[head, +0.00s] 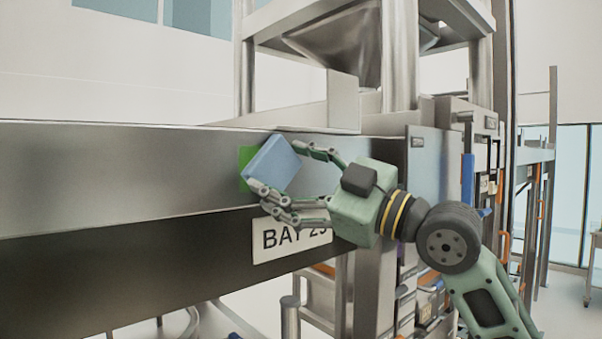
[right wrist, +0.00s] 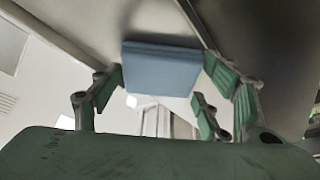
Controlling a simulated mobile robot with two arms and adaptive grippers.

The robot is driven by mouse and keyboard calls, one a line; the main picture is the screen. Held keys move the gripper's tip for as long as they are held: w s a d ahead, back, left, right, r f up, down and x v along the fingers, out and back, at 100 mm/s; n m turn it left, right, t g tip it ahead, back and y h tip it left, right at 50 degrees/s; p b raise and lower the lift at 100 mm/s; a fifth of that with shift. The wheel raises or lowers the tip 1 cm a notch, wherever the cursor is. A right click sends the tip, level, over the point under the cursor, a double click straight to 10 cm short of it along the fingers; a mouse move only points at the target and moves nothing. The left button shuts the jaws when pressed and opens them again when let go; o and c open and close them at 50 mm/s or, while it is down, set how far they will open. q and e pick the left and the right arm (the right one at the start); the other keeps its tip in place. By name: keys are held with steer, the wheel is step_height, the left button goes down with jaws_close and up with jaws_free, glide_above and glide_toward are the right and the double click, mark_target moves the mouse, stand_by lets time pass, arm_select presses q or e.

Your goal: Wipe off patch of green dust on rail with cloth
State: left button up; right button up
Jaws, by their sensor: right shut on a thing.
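The blue cloth (head: 272,163) is a folded block held between the fingers of my right gripper (head: 290,180). It is at the face of the grey metal rail (head: 120,170) in the head view and covers part of the green dust patch (head: 243,165). A strip of green shows at the cloth's left side. Whether the cloth touches the rail I cannot tell. In the right wrist view the cloth (right wrist: 162,68) sits between the fingertips of the right gripper (right wrist: 165,80), with the patch hidden. My left gripper is not in view.
A "BAY 23"-like sign (head: 290,236), partly hidden by my gripper, is below the rail. A metal hopper frame (head: 400,60) stands behind. Cabinets and racks (head: 430,160) stand at the right. The rail face left of the patch is clear.

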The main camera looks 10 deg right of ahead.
steer(key=shift+s+a, duration=0.85)
steer(key=shift+a, duration=0.35)
steer(key=shift+s+a, duration=0.85)
steer(key=shift+a, duration=0.3)
steer(key=shift+d, duration=0.1)
steer(key=shift+s+d+b, duration=0.3)
steer(key=shift+s+d, duration=0.3)
steer(key=shift+s, duration=0.1)
steer(key=shift+s+d+b, duration=0.15)
steer(key=shift+s+d, duration=0.45)
steer(key=shift+s, duration=0.25)
steer(key=shift+s+d+b, duration=0.15)
steer(key=shift+s+d, duration=0.45)
steer(key=shift+s, duration=0.2)
steer(key=shift+s+d, duration=0.45)
steer(key=shift+s, duration=0.2)
steer(key=shift+s+d, duration=0.45)
steer(key=shift+s, duration=0.15)
